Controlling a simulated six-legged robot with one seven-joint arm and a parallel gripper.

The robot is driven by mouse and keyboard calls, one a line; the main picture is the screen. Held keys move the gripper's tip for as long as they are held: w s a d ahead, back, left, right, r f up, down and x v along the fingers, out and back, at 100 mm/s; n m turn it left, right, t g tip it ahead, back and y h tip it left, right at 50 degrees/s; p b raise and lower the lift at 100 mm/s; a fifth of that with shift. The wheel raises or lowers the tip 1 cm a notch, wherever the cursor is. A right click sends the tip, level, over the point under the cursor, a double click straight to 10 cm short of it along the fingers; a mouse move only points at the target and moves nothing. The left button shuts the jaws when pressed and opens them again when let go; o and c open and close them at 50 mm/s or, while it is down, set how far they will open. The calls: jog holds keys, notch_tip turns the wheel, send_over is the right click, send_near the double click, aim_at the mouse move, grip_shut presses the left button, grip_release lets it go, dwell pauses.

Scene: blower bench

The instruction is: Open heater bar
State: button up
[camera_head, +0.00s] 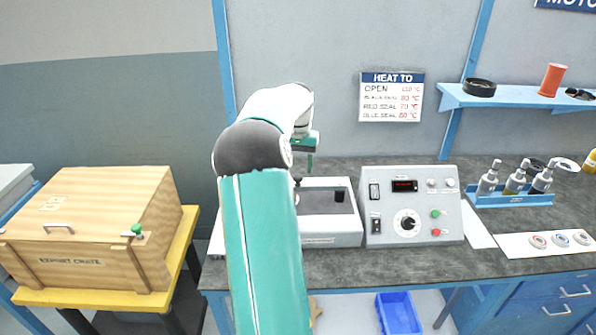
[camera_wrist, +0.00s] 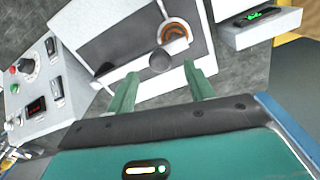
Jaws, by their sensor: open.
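The white heater unit (camera_head: 330,238) with a dark recessed top stands on the bench beside the control box. In the wrist view a pale bar (camera_wrist: 128,71) crosses the dark top of the unit, with a dark round knob (camera_wrist: 160,61) on it. An orange ring around a dark centre (camera_wrist: 172,32) lies just beyond the bar. My gripper (camera_head: 311,168) is above the unit's back left part. In the wrist view my gripper (camera_wrist: 163,85) is open and empty, its green fingers either side of the knob's line. I cannot tell whether they touch the bar.
The control box (camera_head: 412,205) with dial and red display stands right of the unit. A sign (camera_head: 391,97) hangs behind. A blue bottle rack (camera_head: 510,198) and a white strip with round pieces (camera_head: 545,244) are farther right. A wooden crate (camera_head: 95,225) stands left.

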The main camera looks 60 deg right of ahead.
jog(key=shift+f, duration=1.35)
grip_shut()
jog(key=shift+w, duration=0.1)
